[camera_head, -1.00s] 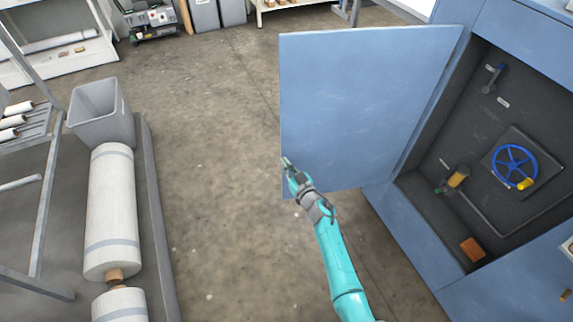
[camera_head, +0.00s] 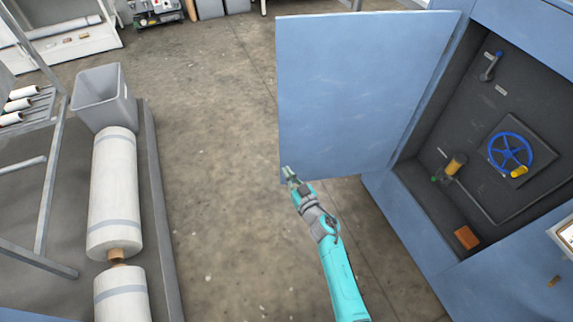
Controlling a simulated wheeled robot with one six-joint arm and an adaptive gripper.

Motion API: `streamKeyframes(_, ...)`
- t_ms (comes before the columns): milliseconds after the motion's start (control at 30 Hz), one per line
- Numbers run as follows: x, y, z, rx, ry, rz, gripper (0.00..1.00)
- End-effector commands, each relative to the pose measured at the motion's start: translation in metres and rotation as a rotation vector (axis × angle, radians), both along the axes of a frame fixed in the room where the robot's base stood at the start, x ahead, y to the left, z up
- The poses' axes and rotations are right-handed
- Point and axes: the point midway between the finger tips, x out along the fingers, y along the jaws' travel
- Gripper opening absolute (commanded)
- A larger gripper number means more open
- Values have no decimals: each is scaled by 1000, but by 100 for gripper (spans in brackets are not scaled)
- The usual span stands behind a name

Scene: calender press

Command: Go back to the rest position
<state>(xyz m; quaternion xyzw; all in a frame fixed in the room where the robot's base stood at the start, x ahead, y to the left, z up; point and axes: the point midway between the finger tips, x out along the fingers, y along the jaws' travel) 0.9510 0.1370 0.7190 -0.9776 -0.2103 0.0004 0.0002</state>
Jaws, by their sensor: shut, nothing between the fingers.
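My gripper (camera_head: 289,174) is at the end of my turquoise arm, near the middle of the view. It is shut and holds nothing. It shows in front of the lower left corner of the open blue cabinet door (camera_head: 360,95); whether it touches the door I cannot tell. My arm reaches up from the bottom of the picture and leans to the left.
The open blue cabinet at right holds a blue handwheel (camera_head: 510,151), a lever (camera_head: 490,67), a yellow-handled valve (camera_head: 454,166) and an orange block (camera_head: 467,237). The floor (camera_head: 215,150) between is clear.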

Motion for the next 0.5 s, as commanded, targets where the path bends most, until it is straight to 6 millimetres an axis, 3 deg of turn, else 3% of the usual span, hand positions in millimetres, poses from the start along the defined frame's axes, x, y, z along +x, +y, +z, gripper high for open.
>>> streamKeyframes(200, -20, -2, 0, 0, 0, 0, 0)
streamKeyframes(500, -23, -2, 0, 0, -1, 0, 0)
